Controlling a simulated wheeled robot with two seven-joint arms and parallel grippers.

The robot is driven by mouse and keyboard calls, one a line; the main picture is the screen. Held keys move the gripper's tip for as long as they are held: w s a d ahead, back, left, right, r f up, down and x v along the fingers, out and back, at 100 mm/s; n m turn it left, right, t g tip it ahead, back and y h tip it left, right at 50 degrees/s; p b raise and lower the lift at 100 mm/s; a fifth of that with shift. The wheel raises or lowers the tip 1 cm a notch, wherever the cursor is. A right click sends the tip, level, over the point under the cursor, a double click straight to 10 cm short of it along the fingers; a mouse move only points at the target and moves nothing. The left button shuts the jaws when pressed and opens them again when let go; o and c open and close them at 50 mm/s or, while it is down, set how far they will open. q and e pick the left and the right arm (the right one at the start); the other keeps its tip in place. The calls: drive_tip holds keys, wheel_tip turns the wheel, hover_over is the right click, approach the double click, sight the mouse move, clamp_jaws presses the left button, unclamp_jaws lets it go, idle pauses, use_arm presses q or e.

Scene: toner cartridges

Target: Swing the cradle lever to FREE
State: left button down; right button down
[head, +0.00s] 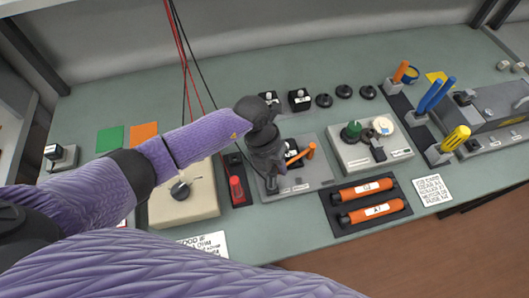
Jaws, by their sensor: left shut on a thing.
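The cradle is a grey plate (312,176) near the middle of the table with a dark mechanism on it. An orange lever (308,152) slants up to the right from the mechanism. My left gripper (272,184) reaches down over the plate's left part, shut, with its fingers at the lever's lower left end. The fingers and wrist hide the grip itself and part of the cradle. I cannot read a FREE mark. My right gripper is not in view.
A tray (330,214) with two orange cartridges lies in front right. A grey box with a green knob (351,131) stands right of the cradle. A red-knobbed black strip (236,184) and a beige dial box (203,205) stand left. Red and black cables hang behind.

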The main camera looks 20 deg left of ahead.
use_arm(q)
drive_tip(key=shift+c, duration=2.2)
unclamp_jaws()
drive_tip(key=p+v, duration=0.2)
drive_tip(key=v, duration=0.8)
drive_tip(key=shift+c, duration=0.3)
